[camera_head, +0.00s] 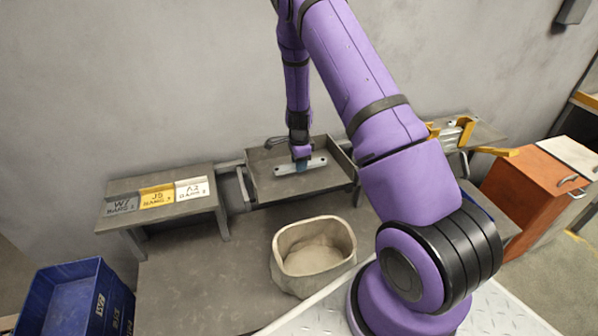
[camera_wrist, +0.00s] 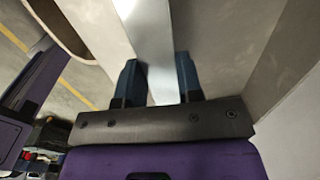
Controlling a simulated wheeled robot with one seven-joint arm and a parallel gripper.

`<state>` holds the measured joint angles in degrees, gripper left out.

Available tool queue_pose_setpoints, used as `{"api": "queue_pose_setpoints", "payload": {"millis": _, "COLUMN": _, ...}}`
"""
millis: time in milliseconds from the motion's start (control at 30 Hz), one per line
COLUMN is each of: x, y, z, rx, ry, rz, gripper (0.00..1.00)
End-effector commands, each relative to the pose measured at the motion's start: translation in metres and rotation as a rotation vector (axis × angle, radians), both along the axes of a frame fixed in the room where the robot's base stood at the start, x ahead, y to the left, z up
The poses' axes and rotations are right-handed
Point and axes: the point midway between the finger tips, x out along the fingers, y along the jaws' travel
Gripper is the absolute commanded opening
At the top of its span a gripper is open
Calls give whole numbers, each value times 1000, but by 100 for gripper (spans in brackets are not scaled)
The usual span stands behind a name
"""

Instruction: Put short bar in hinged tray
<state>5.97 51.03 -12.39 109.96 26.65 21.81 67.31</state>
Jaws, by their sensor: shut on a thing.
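The short bar (camera_head: 315,161) is a pale galvanized strip with holes near its ends. In the head view it shows in the hinged tray's outline, level or nearly so; I cannot tell whether it touches the tray floor. The hinged tray (camera_head: 318,189) is a shallow grey metal box fixed at the wall. My gripper (camera_head: 301,160) points down from above and is shut on the bar near its middle. In the wrist view the bar (camera_wrist: 150,35) runs between the two blue fingers (camera_wrist: 160,85), and its far end is out of frame.
A beige bin (camera_head: 290,267) stands in front of the tray. A grey bench with labelled plates (camera_head: 157,197) is at left, and a blue crate (camera_head: 62,300) at lower left. Yellow brackets (camera_head: 465,130) and an orange cabinet (camera_head: 530,190) are at right.

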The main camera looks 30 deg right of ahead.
Motion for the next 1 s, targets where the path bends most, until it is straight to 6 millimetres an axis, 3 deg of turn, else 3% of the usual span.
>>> {"api": "queue_pose_setpoints", "payload": {"millis": 333, "x": 0, "y": 0, "z": -36, "rx": 0, "ry": 1, "rz": 0, "gripper": 3}}
{"api": "queue_pose_setpoints", "payload": {"millis": 667, "x": 0, "y": 0, "z": -39, "rx": 0, "ry": 0, "rz": 1, "gripper": 3}}
{"api": "queue_pose_setpoints", "payload": {"millis": 700, "x": 0, "y": 0, "z": -40, "rx": 0, "ry": 0, "rz": 1, "gripper": 36}}
{"api": "queue_pose_setpoints", "payload": {"millis": 800, "x": 0, "y": 0, "z": -40, "rx": 0, "ry": 0, "rz": 2, "gripper": 59}}
{"api": "queue_pose_setpoints", "payload": {"millis": 1000, "x": 0, "y": 0, "z": -40, "rx": 0, "ry": 0, "rz": 2, "gripper": 59}}
